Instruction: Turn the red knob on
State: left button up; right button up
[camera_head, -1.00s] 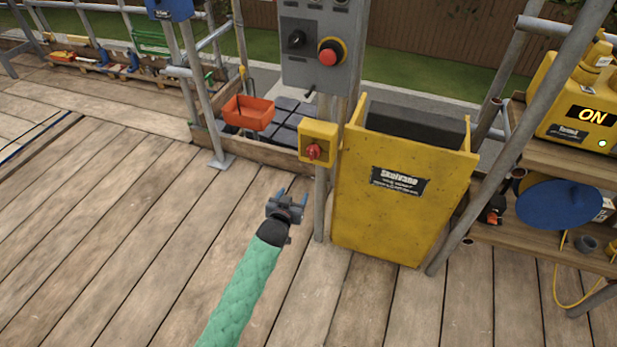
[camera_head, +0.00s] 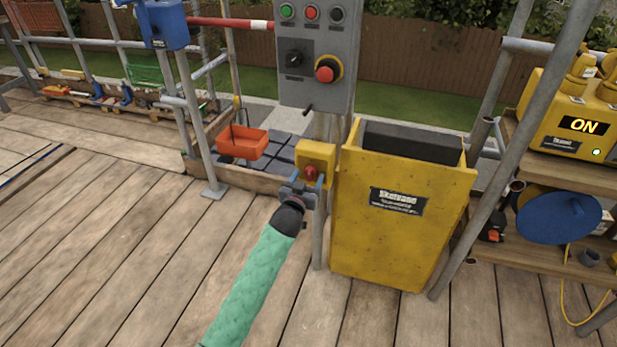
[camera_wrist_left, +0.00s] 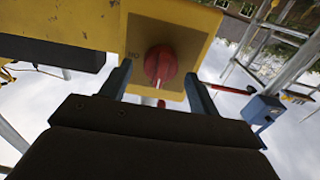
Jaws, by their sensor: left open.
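The red knob (camera_head: 311,173) sits on the front of a yellow box (camera_head: 317,153) fixed to a grey post. In the left wrist view the red knob (camera_wrist_left: 160,63) shows close up on its plate, with a pale line on its face. My left gripper (camera_head: 308,182) is open right in front of the knob, its two fingers on either side of it. In the left wrist view the gripper (camera_wrist_left: 158,82) has its fingertips near the yellow box. I cannot tell whether they touch the knob. My right gripper is not in view.
A grey control panel (camera_head: 316,55) with several buttons hangs above the yellow box. A yellow bin (camera_head: 395,240) stands just right of the post. An orange tray (camera_head: 242,142) lies to the left. The plank floor (camera_head: 130,260) at the left is clear.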

pick_arm(q)
jog(key=shift+w+d, duration=0.15)
jog(key=shift+w, duration=0.35)
jog(key=c, duration=0.9)
jog(key=shift+c, duration=0.2)
